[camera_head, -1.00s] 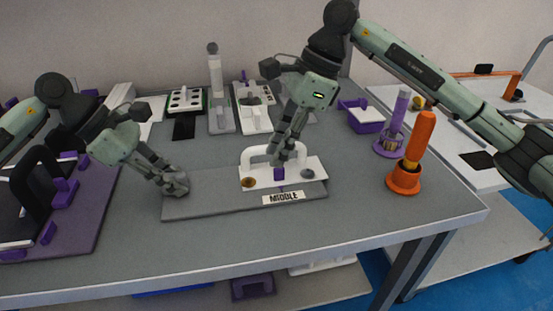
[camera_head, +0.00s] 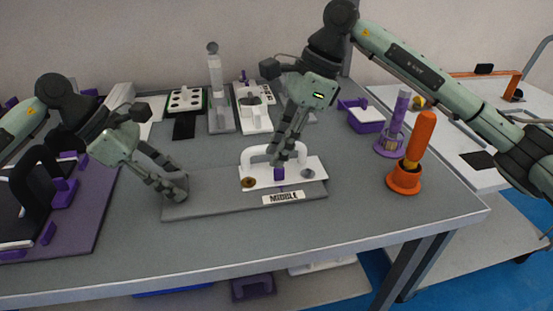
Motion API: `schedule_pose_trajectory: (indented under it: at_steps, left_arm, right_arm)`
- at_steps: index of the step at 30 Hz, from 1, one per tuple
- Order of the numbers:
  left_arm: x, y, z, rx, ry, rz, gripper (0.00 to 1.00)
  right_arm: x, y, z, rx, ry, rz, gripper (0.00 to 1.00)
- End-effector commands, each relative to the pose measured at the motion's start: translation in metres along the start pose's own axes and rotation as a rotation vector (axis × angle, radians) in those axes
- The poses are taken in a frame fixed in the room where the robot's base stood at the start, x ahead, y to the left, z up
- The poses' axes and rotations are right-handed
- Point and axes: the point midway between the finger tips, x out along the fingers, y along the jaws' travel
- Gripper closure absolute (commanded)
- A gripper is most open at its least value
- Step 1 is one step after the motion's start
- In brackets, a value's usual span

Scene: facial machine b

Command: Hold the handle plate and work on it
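The white handle plate (camera_head: 313,171) lies on the right part of a flat grey base (camera_head: 220,207) with a "MIDDLE" label on its front edge. The plate has an upright white handle (camera_head: 246,156), a brass-coloured disc, a grey disc and a purple block. My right gripper (camera_head: 285,158) points down at the right side of the handle. Its fingers hide part of the handle, and I cannot tell whether they grip it. My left gripper (camera_head: 178,190) is at the left end of the grey base, away from the plate. Its fingertips look close to the base's edge.
An orange screwdriver (camera_head: 425,130) stands in an orange holder at the right, with a purple holder (camera_head: 393,130) behind it. A purple tray (camera_head: 366,125) and other fixtures stand at the back. A purple board (camera_head: 80,225) fills the left. The table's front strip is clear.

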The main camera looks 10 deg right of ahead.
Motion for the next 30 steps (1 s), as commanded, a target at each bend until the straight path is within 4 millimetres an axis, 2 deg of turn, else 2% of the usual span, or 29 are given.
schedule_pose_trajectory:
  at_steps: [8,11,14,24,30]
  left_arm:
    - [-0.002,0.000,0.001,0.001,-0.001,0.001,0.59]
    - [-0.008,0.001,0.001,0.001,-0.001,0.002,0.59]
    - [-0.023,0.001,0.001,0.001,0.000,0.004,0.59]
    - [-0.093,0.000,0.001,0.002,-0.001,0.003,0.59]
    - [-0.116,0.000,0.001,0.001,-0.001,0.002,0.59]
  right_arm:
    - [0.000,0.000,0.000,0.000,0.000,0.000,0.78]
    - [0.000,0.000,0.000,0.000,0.000,0.000,0.78]
    - [0.000,0.000,0.000,0.000,0.000,0.000,0.78]
    - [0.000,0.000,0.000,0.000,0.000,0.000,0.78]
    - [0.000,0.000,0.000,0.000,0.000,0.000,0.78]
